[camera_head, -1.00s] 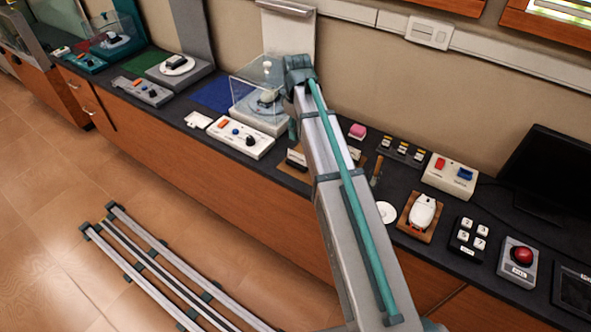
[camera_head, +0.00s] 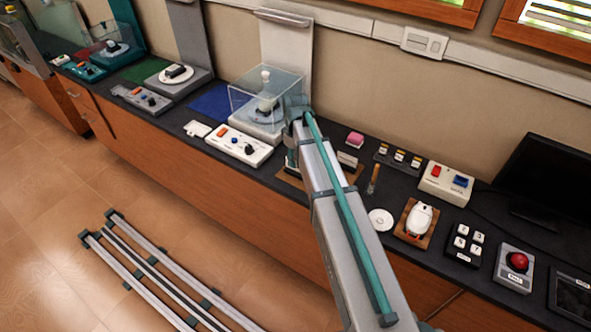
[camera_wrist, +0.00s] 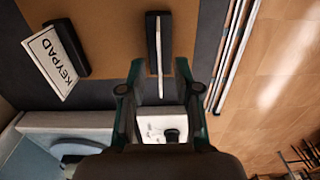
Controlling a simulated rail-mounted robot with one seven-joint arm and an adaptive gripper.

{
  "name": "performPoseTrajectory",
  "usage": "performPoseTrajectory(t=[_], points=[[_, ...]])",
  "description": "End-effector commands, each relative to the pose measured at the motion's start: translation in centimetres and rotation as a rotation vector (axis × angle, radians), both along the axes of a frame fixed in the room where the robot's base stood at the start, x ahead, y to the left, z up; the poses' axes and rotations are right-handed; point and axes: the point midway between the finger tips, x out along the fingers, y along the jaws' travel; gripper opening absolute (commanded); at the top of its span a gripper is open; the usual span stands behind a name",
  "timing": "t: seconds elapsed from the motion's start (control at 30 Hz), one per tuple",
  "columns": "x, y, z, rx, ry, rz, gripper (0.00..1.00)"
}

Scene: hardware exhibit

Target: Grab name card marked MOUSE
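In the wrist view my gripper (camera_wrist: 160,66) is open, with one finger on each side of a card (camera_wrist: 163,50) seen edge-on in a black holder (camera_wrist: 151,45). The card's face is turned away, so its marking cannot be read. Left of it a white card marked KEYPAD (camera_wrist: 51,62) leans in another black holder (camera_wrist: 72,50). Both stand on a brown board (camera_wrist: 110,20). In the head view my gripper (camera_head: 291,160) is mostly hidden by my arm, low over the board (camera_head: 290,180). A white card (camera_head: 347,158) shows right of my arm; its text is too small to read.
A white control panel (camera_head: 239,145) and a clear-covered display (camera_head: 265,95) stand left of my arm. A white mouse (camera_head: 419,219) on a wooden base, a small keypad (camera_head: 466,242) and a red button box (camera_head: 516,268) stand to the right.

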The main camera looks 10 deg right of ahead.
Motion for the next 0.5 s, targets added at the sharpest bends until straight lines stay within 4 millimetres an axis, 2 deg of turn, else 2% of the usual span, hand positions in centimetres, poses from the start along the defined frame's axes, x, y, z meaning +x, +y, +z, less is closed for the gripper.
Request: performPoseTrajectory(t=[0.2, 0.5], points=[[0.0, 0.0, -2.1, 0.000, 0.001, 0.000, 0.32], [0.0, 0.0, -2.7, 0.000, 0.000, 0.000, 0.32]])
